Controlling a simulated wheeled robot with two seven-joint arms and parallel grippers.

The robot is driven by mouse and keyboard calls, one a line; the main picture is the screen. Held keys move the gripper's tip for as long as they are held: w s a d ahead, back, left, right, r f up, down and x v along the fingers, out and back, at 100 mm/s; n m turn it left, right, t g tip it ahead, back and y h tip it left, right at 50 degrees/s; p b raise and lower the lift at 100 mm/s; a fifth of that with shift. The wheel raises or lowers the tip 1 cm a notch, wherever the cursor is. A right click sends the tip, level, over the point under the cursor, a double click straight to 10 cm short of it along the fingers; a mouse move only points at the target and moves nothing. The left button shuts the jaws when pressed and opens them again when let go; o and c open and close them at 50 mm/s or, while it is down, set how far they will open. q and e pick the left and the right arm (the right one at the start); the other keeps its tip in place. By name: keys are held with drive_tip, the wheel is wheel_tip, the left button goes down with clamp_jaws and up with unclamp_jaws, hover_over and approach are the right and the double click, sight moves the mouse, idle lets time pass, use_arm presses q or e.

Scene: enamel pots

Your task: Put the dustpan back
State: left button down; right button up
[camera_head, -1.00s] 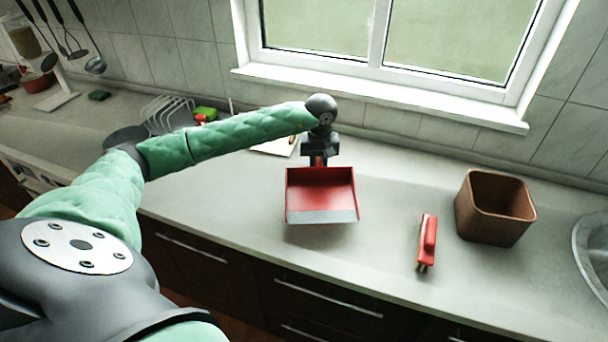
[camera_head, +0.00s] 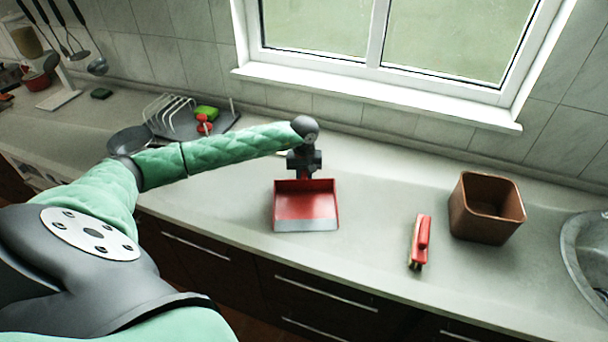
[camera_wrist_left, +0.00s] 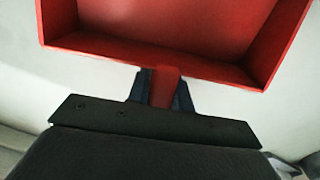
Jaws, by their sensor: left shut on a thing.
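The red dustpan (camera_head: 306,203) is at the middle of the counter in the head view, its open edge toward the counter's front. My left gripper (camera_head: 304,175) is shut on its handle at the back of the pan. In the left wrist view, the dustpan (camera_wrist_left: 165,30) fills the upper part, and its red handle sits between the fingers of my left gripper (camera_wrist_left: 163,88). I cannot tell whether the pan touches the counter. My right gripper is not in view.
A red brush (camera_head: 419,242) lies right of the dustpan, beside a brown square container (camera_head: 487,208). A metal sink (camera_head: 588,245) is at far right. A wire rack (camera_head: 172,112) and green sponge (camera_head: 206,112) are behind my left arm. Counter between dustpan and brush is clear.

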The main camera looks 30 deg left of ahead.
use_arm(q)
drive_tip(key=shift+f, duration=0.15)
idle(0.4)
drive_tip(key=c, duration=1.3)
unclamp_jaws()
drive_tip(key=shift+o, duration=0.2)
